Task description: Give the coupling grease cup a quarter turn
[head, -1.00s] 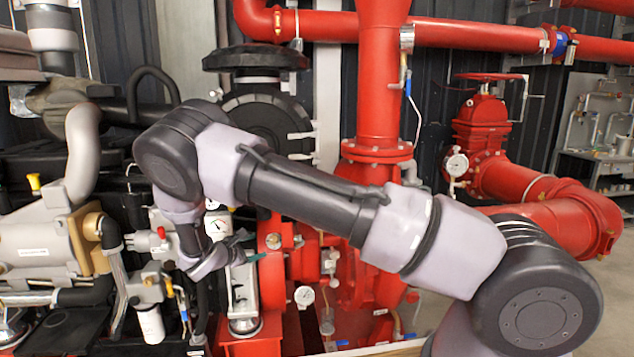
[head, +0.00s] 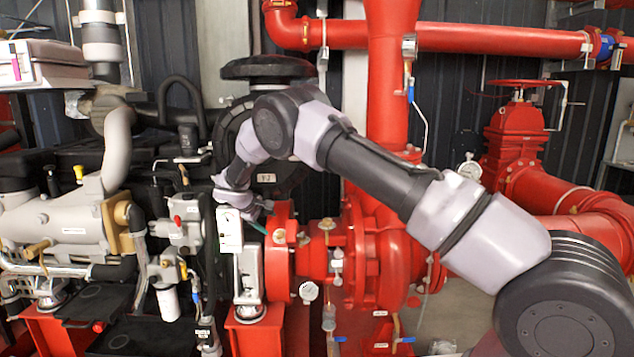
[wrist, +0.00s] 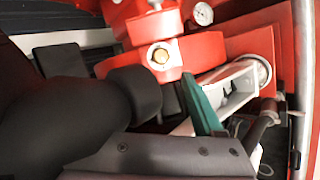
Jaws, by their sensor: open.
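A small brass fitting (head: 278,236) sits on the red ring-shaped housing (head: 282,262) between engine and pump. I take it as the grease cup, though another brass fitting (head: 326,224) stands to its right. In the wrist view a brass hexagonal head (wrist: 160,55) shows on a red housing; I cannot tell if it is the same fitting. My gripper (head: 258,222) is left of the red housing, apart from the brass fitting, with a teal finger pad pointing at it. In the wrist view my open gripper (wrist: 180,97) shows that pad, with nothing visible between the fingers.
The grey engine (head: 60,225) crowds the left; red pump pipework (head: 392,80) stands at the right.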

